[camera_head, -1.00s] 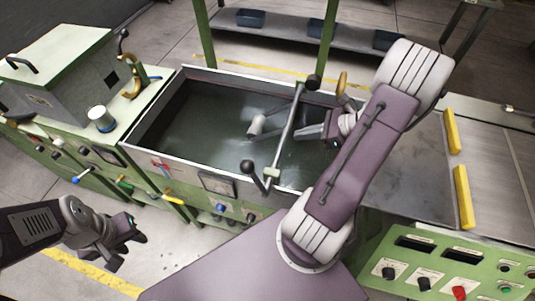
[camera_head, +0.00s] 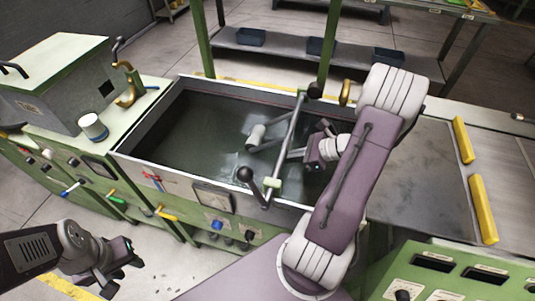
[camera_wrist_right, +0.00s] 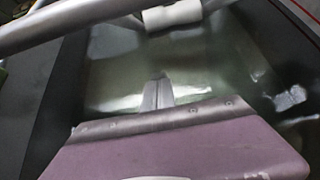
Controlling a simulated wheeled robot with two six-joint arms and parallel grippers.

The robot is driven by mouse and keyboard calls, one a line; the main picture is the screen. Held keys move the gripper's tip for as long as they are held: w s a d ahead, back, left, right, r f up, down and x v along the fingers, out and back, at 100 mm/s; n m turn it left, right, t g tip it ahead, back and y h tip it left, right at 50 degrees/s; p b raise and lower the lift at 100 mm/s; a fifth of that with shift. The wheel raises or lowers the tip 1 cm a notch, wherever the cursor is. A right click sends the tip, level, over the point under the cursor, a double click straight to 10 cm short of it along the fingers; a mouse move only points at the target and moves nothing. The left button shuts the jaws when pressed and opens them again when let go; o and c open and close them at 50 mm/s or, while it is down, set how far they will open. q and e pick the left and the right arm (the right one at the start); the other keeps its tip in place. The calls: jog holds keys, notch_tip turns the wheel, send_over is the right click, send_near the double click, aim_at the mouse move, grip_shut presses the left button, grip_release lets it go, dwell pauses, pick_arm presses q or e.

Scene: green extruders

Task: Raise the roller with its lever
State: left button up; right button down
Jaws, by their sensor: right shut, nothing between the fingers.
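A pale cylindrical roller (camera_head: 256,135) hangs on an arm inside the open tank (camera_head: 215,122); it also shows at the top of the right wrist view (camera_wrist_right: 172,14). A grey shaft (camera_head: 291,130) crosses the tank. At its front end is the lever with a black ball knob (camera_head: 245,174), tilted up and left over the front wall. My right gripper (camera_head: 292,154) is over the tank, beside the shaft, behind and right of the knob. Its fingers (camera_wrist_right: 158,92) are shut and empty in the right wrist view. My left gripper (camera_head: 124,276) is open and empty, low at the left.
A green machine with a grey box (camera_head: 62,85) and a white cup (camera_head: 93,127) stands left of the tank. A metal table with yellow bars (camera_head: 482,208) lies right. A green control panel (camera_head: 465,268) is at the lower right. Free floor lies around my left gripper.

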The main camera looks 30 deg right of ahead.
aim_at(262, 131)
jog(key=x, duration=0.4)
jog(key=shift+a+f+b, duration=0.1)
jog(key=shift+b, duration=0.25)
jog(key=shift+w+a+r+p, duration=0.2)
jog(key=shift+w+a+r, duration=0.3)
jog(key=shift+w+r, duration=0.15)
jog(key=shift+w+a+r+p, duration=0.2)
jog(key=shift+w+a+r, duration=0.3)
jog(key=shift+w+r, duration=0.2)
